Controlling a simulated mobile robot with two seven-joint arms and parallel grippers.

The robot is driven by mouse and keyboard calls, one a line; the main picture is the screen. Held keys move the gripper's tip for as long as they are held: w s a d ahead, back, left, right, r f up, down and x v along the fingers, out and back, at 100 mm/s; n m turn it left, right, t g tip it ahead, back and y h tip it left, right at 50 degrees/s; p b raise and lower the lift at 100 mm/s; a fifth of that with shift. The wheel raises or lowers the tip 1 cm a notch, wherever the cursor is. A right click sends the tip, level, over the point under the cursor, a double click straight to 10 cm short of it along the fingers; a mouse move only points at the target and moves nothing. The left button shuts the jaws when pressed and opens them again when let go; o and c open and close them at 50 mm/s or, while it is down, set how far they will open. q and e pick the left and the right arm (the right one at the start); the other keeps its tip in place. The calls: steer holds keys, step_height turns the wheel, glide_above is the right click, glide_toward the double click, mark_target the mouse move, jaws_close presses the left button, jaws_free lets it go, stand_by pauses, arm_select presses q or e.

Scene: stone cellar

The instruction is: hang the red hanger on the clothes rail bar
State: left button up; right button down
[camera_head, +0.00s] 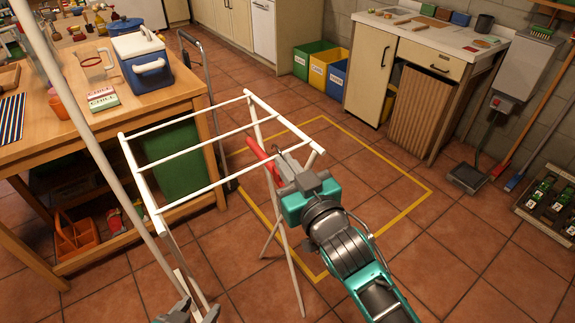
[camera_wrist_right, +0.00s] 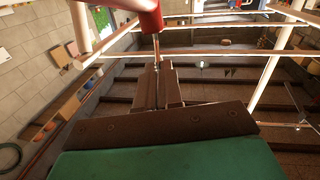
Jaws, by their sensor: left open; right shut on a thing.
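The red hanger (camera_head: 262,158) is at my right gripper (camera_head: 284,166), beside the right end of a white rack. My right gripper is shut on its thin metal hook. In the right wrist view, the red hanger (camera_wrist_right: 146,16) is at the top, with the hook running down between the fingertips (camera_wrist_right: 160,75). Most of the hanger is out of that view. The white rack (camera_head: 285,120) has several parallel bars; I cannot tell which is the clothes rail bar. The hook looks apart from the bars. My left gripper (camera_head: 190,312) is open and empty at the bottom edge, partly cut off.
A long pale pole (camera_head: 75,115) slants across the left, close to the camera. A wooden workbench (camera_head: 190,92) with a blue cooler (camera_head: 142,62) stands left. Yellow floor lines (camera_head: 400,215) surround part of the rack. Open tiled floor lies to the right.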

steer(key=shift+s+d, duration=0.1)
steer(key=shift+s, duration=0.05)
steer(key=shift+p+v, duration=0.5)
steer(key=shift+v, duration=0.65)
steer(key=shift+s+d, duration=0.8)
steer(key=shift+d, duration=0.05)
steer(key=w+d+v, duration=0.1)
steer(key=d+v, duration=0.1)
steer(key=v, duration=1.3)
steer(key=shift+s+d, duration=0.25)
steer(key=shift+d, duration=0.2)
steer(key=shift+w+d, duration=0.1)
